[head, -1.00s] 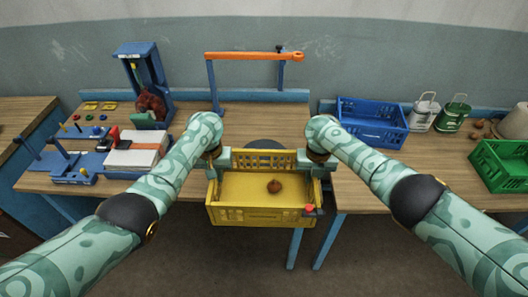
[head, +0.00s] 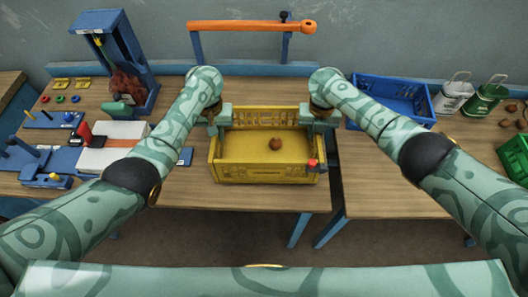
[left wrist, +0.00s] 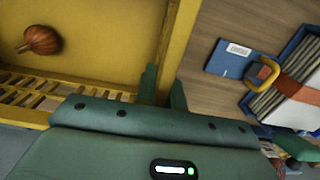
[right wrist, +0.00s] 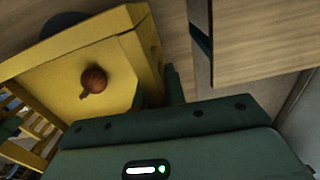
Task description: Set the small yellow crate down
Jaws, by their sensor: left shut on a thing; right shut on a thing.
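The small yellow crate (head: 262,172) is level in the head view, over the front part of the wooden table. I cannot tell whether its base touches the table top. One brown onion-like bulb (head: 276,144) lies inside; it also shows in the left wrist view (left wrist: 40,40) and the right wrist view (right wrist: 95,78). My left gripper (head: 220,120) is shut on the crate's left end wall. My right gripper (head: 314,122) is shut on its right end wall. A small red-tipped item (head: 312,164) shows at the crate's front right corner.
An orange bar on blue posts (head: 250,27) stands behind the crate. A blue stand (head: 122,50), a white-topped block (head: 105,155) and small blue fixtures are at left. A blue crate (head: 395,92), cans (head: 485,100) and a green crate (head: 515,158) are at right. A gap separates the two tables.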

